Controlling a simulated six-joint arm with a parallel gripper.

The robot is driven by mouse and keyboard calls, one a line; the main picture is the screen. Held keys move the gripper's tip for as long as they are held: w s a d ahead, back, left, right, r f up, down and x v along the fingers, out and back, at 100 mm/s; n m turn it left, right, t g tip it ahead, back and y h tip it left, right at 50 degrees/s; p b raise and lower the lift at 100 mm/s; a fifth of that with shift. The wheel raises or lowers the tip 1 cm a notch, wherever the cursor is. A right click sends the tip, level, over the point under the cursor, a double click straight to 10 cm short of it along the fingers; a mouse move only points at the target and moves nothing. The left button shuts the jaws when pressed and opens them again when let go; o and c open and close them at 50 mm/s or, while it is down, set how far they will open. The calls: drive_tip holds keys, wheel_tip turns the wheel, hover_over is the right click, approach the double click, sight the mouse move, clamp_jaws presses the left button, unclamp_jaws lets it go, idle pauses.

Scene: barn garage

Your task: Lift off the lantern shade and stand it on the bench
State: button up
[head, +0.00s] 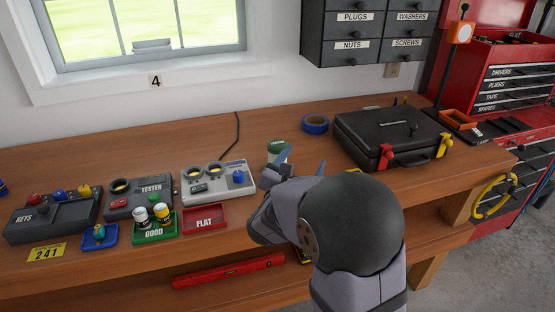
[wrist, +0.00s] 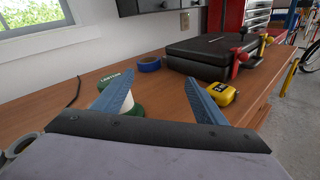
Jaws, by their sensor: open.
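The lantern stands on the wooden bench (head: 290,125), left of the black case. Its green top (head: 277,146) shows in the head view; my gripper hides the lower part. In the wrist view the lantern has a green lettered top (wrist: 113,76), a pale middle (wrist: 128,103) and a green base (wrist: 136,112). My gripper (wrist: 156,78) is open and empty, with blue fingers. The left finger crosses in front of the lantern in the wrist view; the right finger is well to its right. I cannot tell whether the left finger touches it.
A blue tape roll (head: 315,124) and a black case (head: 392,136) lie behind and right. A yellow tape measure (wrist: 223,94) is by the right finger. Testers (head: 139,198) and a red FLAT tray (head: 205,219) stand left. Bare bench lies between the lantern and the wall.

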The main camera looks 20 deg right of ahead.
sight(277, 154)
drive_tip(key=w+a+n+t, duration=0.1)
drive_tip(key=w+a+n+y+b, duration=0.1)
drive_tip(key=w+a+n+t, duration=0.1)
drive_tip(key=a, duration=0.1)
drive_tip(key=shift+a+f+n+t+y, duration=0.1)
drive_tip(key=shift+f+n+t+y, duration=0.2)
drive_tip(key=shift+f+y, duration=0.1)
drive_tip(key=a+f+n+b, duration=0.1)
drive_tip(key=w+f+n+y+b, duration=0.1)
drive_tip(key=shift+a+f+t+y, duration=0.3)
drive_tip(key=shift+a+f, duration=0.05)
drive_tip(key=shift+a+f+n, duration=0.2)
drive_tip(key=shift+f+n, duration=0.1)
drive_tip(key=shift+f, duration=0.05)
drive_tip(key=shift+p+x, duration=0.6)
drive_tip(key=shift+x, duration=0.9)
drive_tip(key=shift+p+x, duration=0.65)
drive_tip(key=shift+x, duration=1.5)
drive_tip(key=shift+a, duration=0.1)
drive_tip(key=c, duration=1.2)
